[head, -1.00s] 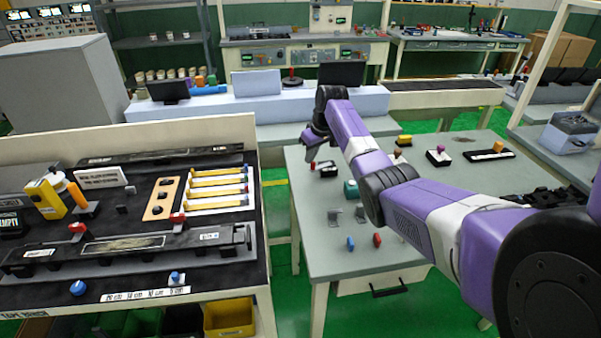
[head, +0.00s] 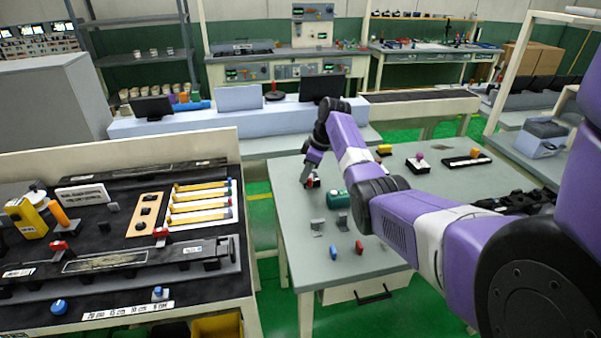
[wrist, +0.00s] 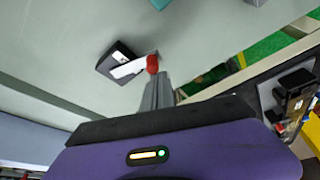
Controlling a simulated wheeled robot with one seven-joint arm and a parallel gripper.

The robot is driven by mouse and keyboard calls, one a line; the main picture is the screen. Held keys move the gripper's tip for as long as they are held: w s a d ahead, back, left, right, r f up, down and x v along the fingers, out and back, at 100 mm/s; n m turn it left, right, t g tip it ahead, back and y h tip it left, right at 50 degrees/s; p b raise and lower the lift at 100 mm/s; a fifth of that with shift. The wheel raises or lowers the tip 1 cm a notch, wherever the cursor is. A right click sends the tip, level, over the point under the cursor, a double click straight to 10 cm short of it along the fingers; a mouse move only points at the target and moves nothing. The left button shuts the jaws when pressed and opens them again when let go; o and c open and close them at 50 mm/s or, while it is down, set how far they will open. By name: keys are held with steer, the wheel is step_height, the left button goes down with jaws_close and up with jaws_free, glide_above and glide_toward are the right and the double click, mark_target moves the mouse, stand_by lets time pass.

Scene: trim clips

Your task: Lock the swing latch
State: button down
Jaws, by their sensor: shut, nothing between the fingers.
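The swing latch shows in the wrist view as a dark block (wrist: 117,61) with a white lever (wrist: 130,68) that ends in a red knob (wrist: 152,64). It sits on the grey-green table (wrist: 60,50). My gripper (wrist: 156,78) is shut and empty, its fingertips right at the red knob. I cannot tell if they touch it. In the head view my gripper (head: 305,178) points down at the latch's red part (head: 315,181), and the arm hides some of the latch.
A green object (head: 337,199) stands near the latch. Two small grey brackets (head: 318,226), a blue piece (head: 333,252) and a red piece (head: 359,247) lie nearer the front. The left bench (head: 120,310) is crowded; a gap separates it from the table.

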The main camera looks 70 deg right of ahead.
steer(key=shift+s+d+p, duration=0.2)
steer(key=shift+s+p, duration=0.1)
steer(key=shift+s, duration=0.65)
steer(key=shift+s+d+f, duration=0.1)
steer(key=shift+s, duration=0.15)
steer(key=shift+w+a, duration=0.3)
steer(key=shift+w, duration=0.05)
steer(key=shift+w+a+p, duration=0.65)
steer(key=shift+w+a, duration=0.4)
steer(key=shift+w, duration=0.15)
steer(key=w+d+b+v, duration=0.1)
steer(key=b+v, duration=0.1)
steer(key=v, duration=0.8)
steer(key=shift+d, duration=0.35)
steer(key=shift+w, duration=0.15)
